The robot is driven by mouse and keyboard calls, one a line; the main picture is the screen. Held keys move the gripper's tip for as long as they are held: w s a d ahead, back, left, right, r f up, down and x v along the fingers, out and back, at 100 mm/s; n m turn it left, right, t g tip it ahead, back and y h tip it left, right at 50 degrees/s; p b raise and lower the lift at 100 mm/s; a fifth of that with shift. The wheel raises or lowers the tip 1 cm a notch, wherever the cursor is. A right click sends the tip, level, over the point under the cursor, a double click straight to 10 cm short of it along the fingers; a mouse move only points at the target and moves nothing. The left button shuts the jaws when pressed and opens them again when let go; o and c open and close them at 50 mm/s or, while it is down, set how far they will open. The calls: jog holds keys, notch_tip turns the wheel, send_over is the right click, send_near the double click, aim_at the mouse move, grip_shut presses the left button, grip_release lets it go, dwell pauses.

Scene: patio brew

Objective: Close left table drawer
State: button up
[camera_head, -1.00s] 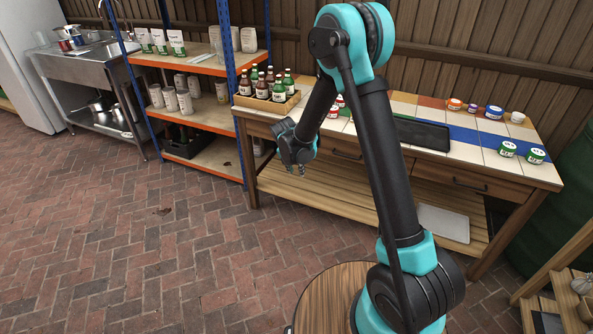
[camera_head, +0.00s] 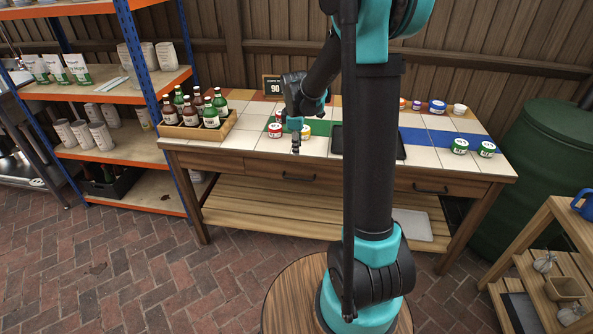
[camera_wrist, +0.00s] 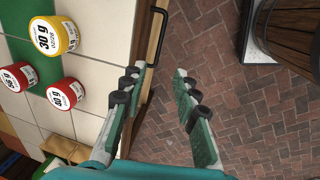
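The wooden table (camera_head: 225,160) has a left drawer (camera_head: 265,171) with a dark bar handle (camera_head: 299,177). In the wrist view the handle (camera_wrist: 157,38) shows just beyond the fingertips. My gripper (camera_head: 295,148) is over the front part of the tabletop, above the left drawer, with its fingers pointing down. In the wrist view my gripper (camera_wrist: 163,70) is open and empty, its fingers astride the table's front edge. It seems apart from the handle.
Red and yellow-lidded jars (camera_wrist: 56,36) stand on the tabletop close to my gripper. A crate of bottles (camera_head: 190,132) is at the left end. A black tray (camera_head: 390,142) lies at the centre. The right drawer (camera_head: 450,188) appears shut. Brick floor in front is clear.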

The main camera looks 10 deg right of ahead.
aim_at(298, 179)
jog(key=w+f, duration=0.1)
jog(key=f, duration=0.4)
jog(key=w+f, duration=0.1)
jog(key=f, duration=0.5)
jog(key=w+d+f, duration=0.1)
jog(key=f, duration=0.5)
grip_shut()
jog(key=shift+w, duration=0.1)
